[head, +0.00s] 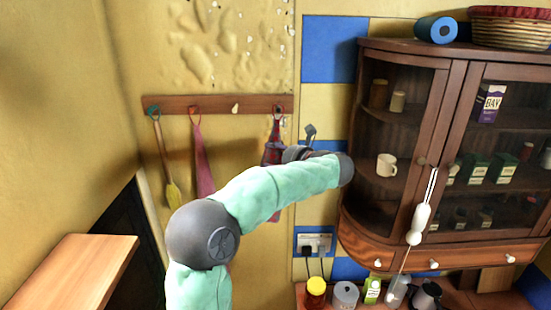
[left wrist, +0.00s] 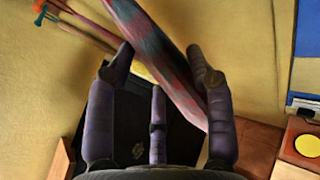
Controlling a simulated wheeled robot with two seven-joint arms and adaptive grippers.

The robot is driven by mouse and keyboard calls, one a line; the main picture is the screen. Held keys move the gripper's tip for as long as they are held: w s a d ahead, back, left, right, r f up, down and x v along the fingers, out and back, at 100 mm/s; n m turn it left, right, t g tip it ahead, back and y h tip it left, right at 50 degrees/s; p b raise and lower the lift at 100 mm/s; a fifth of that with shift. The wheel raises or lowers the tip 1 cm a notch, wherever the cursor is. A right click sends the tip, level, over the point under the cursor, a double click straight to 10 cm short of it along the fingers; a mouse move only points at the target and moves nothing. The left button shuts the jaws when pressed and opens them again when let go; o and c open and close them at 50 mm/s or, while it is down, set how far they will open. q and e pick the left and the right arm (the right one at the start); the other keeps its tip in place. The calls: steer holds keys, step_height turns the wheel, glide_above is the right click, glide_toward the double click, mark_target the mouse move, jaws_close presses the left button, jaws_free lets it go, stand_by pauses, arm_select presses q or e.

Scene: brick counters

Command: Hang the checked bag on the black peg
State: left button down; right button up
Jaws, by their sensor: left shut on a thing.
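The checked bag (head: 274,128) is red and blue-grey and hangs narrow and upright at the right end of the wooden peg rail (head: 215,104). Its top reaches the black peg (head: 278,109); I cannot tell whether its loop is around the peg or only in front of it. My left gripper (head: 291,153) is at the bag, below the rail, and is shut on it. In the left wrist view the checked cloth (left wrist: 160,58) runs slanting between the fingers. My arm hides the bag's lower part. My right gripper is not in view.
A yellow-headed brush (head: 172,190) and a pink cloth (head: 203,165) hang on the left pegs. The cream peg (head: 235,108) is bare. A glass-fronted cabinet (head: 448,60) stands close on the right. Jars and a kettle (head: 427,295) stand on the counter below.

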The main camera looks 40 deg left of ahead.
arm_select(q)
steer(key=shift+w+a+f, duration=0.1)
steer(key=shift+w+a, duration=1.05)
steer(key=shift+w, duration=0.2)
steer(key=shift+w+a+f+p, duration=0.25)
steer(key=shift+w+a+p, duration=0.1)
steer(key=shift+p, duration=0.15)
steer(key=shift+w+f, duration=0.15)
steer(key=shift+f, duration=0.1)
steer(key=shift+a+f, duration=0.1)
steer(key=shift+c, duration=1.9)
jaws_free()
steer(key=v, duration=1.2)
